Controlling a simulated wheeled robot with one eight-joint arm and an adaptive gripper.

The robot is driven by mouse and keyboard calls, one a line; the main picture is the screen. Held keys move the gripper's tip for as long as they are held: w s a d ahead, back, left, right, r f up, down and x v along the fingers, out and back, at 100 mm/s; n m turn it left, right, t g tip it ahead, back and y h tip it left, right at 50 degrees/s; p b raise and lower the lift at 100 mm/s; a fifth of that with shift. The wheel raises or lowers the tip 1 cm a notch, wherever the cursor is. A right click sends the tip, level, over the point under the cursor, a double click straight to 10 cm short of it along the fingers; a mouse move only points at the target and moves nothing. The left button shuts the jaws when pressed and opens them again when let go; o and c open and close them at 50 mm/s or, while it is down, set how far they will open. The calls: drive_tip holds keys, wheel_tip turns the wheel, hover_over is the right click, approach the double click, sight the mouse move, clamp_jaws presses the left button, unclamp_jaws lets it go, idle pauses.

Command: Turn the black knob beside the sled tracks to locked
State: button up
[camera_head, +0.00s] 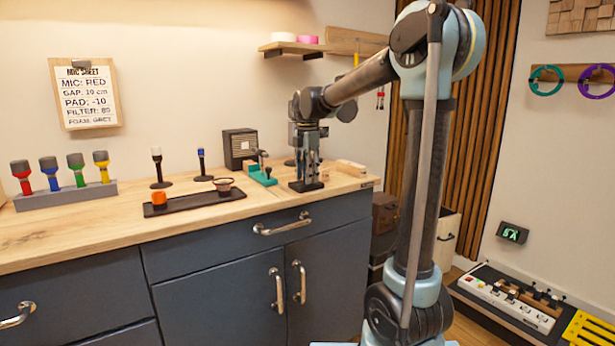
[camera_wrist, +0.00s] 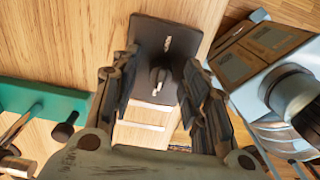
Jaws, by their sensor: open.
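A black plate (camera_wrist: 150,40) with small white lettering, unreadable here, lies on the wooden counter. On it stands a black knob (camera_wrist: 159,77) with a pale mark at its lower end; whether it points to locked cannot be read. My gripper (camera_wrist: 161,72) is open above the plate, with a finger on either side of the knob in the wrist view; contact cannot be told. In the head view my gripper (camera_head: 307,176) points down over the dark plate (camera_head: 305,186), hiding the knob. A teal fixture (camera_head: 262,176) stands just left of it, also in the wrist view (camera_wrist: 45,97).
A dark tray (camera_head: 195,201) with an orange cup (camera_head: 159,199) and a small bowl (camera_head: 223,185) lies to the left. A small speaker (camera_head: 240,147) stands behind the teal fixture. A pale wooden block (camera_head: 351,167) lies near the counter's right end. A shelf (camera_head: 292,47) hangs above.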

clamp_jaws()
